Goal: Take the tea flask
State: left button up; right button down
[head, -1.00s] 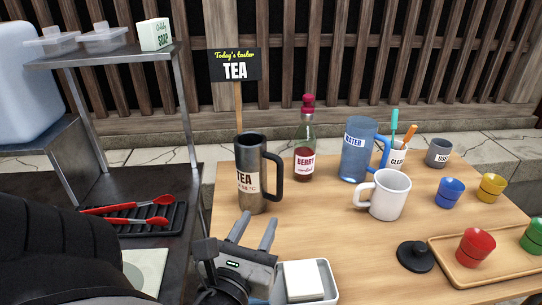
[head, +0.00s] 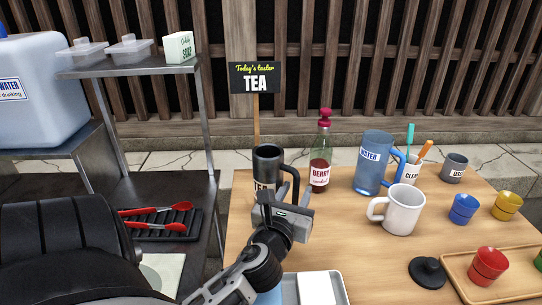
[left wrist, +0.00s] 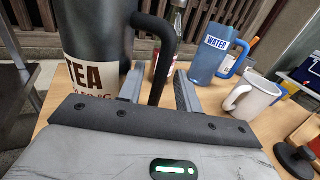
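The tea flask (head: 266,168) is a dark grey cylinder with a black handle and a pale TEA label, standing upright on the wooden table. My left gripper (head: 285,194) is in front of it at handle height and partly hides its lower part and label. In the left wrist view, the flask (left wrist: 92,35) fills the upper left, and its handle (left wrist: 167,50) comes down between the two spread fingers of my left gripper (left wrist: 160,88). The gripper is open; I see no clear contact with the handle. My right gripper is not in view.
The berry bottle (head: 320,170), water jug (head: 373,165) and white mug (head: 402,212) stand right of the flask. A black lid (head: 428,272) and a wooden tray (head: 462,282) with cups are front right. A TEA sign (head: 255,78) stands behind. A metal shelf (head: 140,66) is left.

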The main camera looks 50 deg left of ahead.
pick_arm(q)
jog(key=shift+w+a, duration=0.2)
jog(key=shift+w, duration=0.15)
grip_shut()
jog(key=shift+r, duration=0.1)
jog(key=shift+r, duration=0.15)
